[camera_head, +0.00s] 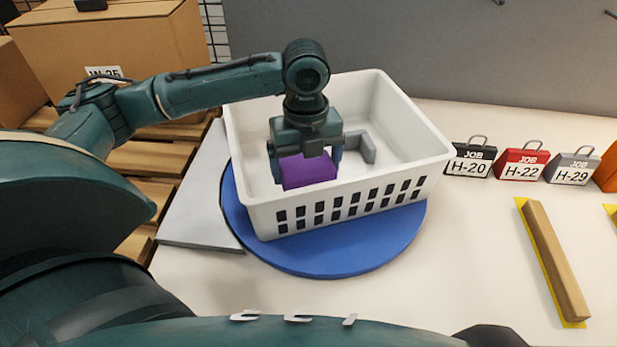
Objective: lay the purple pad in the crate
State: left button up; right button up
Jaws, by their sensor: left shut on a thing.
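The purple pad (309,171) is a small block held between the fingers of my left gripper (307,165). My left gripper is shut on it and points down inside the outline of the white crate (345,213). I cannot tell whether the pad touches the crate floor. The crate is a white basket with slotted sides. It stands on a round blue disc (340,264) on the table. A grey L-shaped piece (361,147) lies in the crate, to the right of my gripper. My right gripper is not in view.
A wooden strip (556,262) lies on a yellow marking at the right. A cardboard box (115,55) stands on pallets at the left. The table between is clear.

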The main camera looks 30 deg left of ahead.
aim_at(307, 180)
pick_arm(q)
notch_tip(307, 180, down, 4)
jog(key=shift+f, duration=0.1)
jog(key=o, duration=0.7)
jog(key=shift+f, duration=0.1)
notch_tip(307, 180, up, 12)
jog(key=shift+r+p, duration=0.15)
jog(key=shift+p, duration=0.15)
dwell(0.4)
